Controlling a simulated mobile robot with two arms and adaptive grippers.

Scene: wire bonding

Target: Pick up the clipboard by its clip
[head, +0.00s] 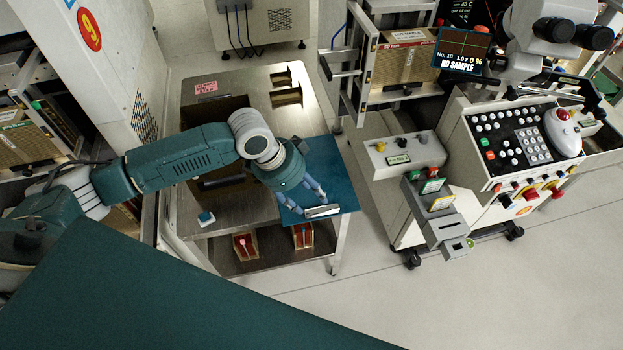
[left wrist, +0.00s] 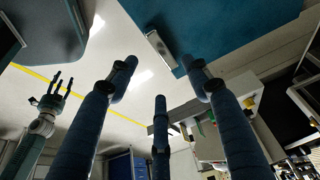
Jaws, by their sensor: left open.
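The clipboard is a flat blue board (head: 335,180) lying at the right side of the metal table, with its silver clip (head: 323,211) at the front edge. In the left wrist view the board (left wrist: 225,22) fills the top and the clip (left wrist: 160,48) shows between the fingertips. My left gripper (head: 308,199) is open, with blue fingers, just behind the clip in the head view. In the left wrist view its spread fingers (left wrist: 160,66) hold nothing; I cannot tell whether they touch the clip. My right gripper (left wrist: 58,92) shows small in the left wrist view, fingers apart.
Red-and-brown bins (head: 245,246) sit on the shelf below. A control console (head: 520,145) stands to the right, with clear floor between.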

